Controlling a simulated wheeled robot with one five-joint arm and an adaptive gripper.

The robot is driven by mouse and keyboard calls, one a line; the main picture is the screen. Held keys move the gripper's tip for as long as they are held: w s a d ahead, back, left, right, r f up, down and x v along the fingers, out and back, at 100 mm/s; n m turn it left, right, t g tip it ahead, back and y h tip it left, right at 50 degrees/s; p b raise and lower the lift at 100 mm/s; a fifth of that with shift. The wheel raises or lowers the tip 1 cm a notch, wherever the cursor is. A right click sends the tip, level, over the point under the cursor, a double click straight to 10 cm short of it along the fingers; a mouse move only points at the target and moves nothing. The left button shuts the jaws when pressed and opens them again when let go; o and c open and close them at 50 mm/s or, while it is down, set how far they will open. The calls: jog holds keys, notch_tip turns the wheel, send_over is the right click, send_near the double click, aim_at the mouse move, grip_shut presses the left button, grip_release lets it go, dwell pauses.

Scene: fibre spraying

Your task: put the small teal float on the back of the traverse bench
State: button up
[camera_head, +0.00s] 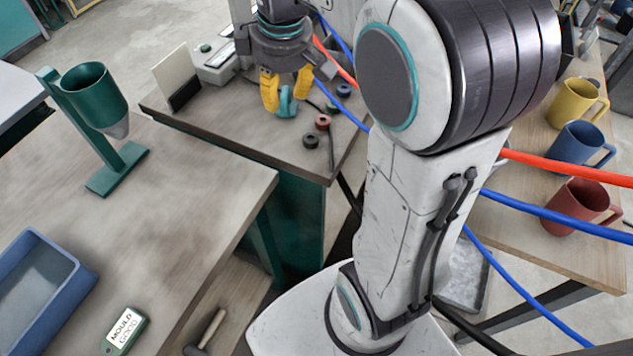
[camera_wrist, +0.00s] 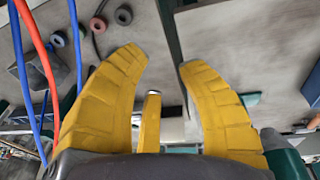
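Whether the float touches a finger cannot be told. Nothing labels which bench is the traverse bench; a larger bench (camera_head: 190,190) stands in front of the far one, across a gap.
A dark ring (camera_head: 343,90), a red ring (camera_head: 322,121) and a black ring (camera_head: 311,141) lie right of my gripper. A white card (camera_head: 176,72) stands at the far bench's left. A green funnel stand (camera_head: 115,170) and blue tray (camera_head: 75,285) occupy the larger bench. Mugs (camera_head: 577,102) stand right.

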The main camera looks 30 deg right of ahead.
jog(key=s+a+f+m, duration=0.1)
jog(key=s+f+m, duration=0.1)
jog(key=s, duration=0.6)
jog(key=s+a+f+m+t, duration=0.1)
jog(key=s+a+f+m, duration=0.1)
jog(key=s, duration=0.7)
jog(key=shift+f+m+t, duration=0.3)
jog(key=shift+f+m, duration=0.45)
jog(key=shift+m, duration=0.45)
